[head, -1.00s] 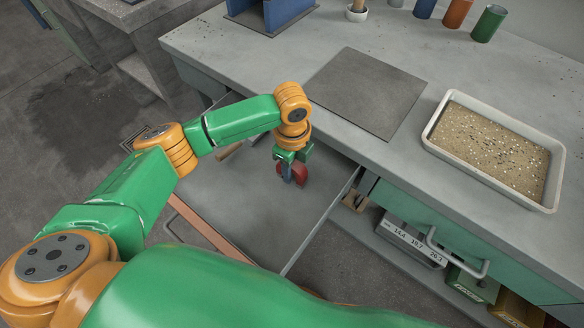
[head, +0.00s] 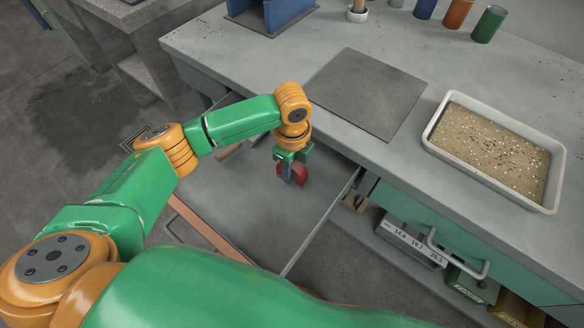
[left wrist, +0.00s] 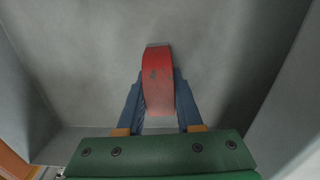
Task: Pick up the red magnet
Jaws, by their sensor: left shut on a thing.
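The red magnet (head: 299,174) is between the fingers of my left gripper (head: 288,172), inside the open drawer (head: 240,200). In the left wrist view the red magnet (left wrist: 157,82) stands out between the two blue fingers of my left gripper (left wrist: 158,98), which are shut on its sides. The magnet has a grey end at its far tip. I cannot tell whether it still touches the drawer floor. My right gripper is in neither view.
The drawer's walls surround my left gripper. On the bench (head: 300,50) lie a flat dark plate (head: 367,92) and a white-rimmed tray (head: 434,136) of gravelly sand. Several coloured cups, including a green one (head: 488,24), stand at the back. A lower shelf holds boxes (head: 472,284).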

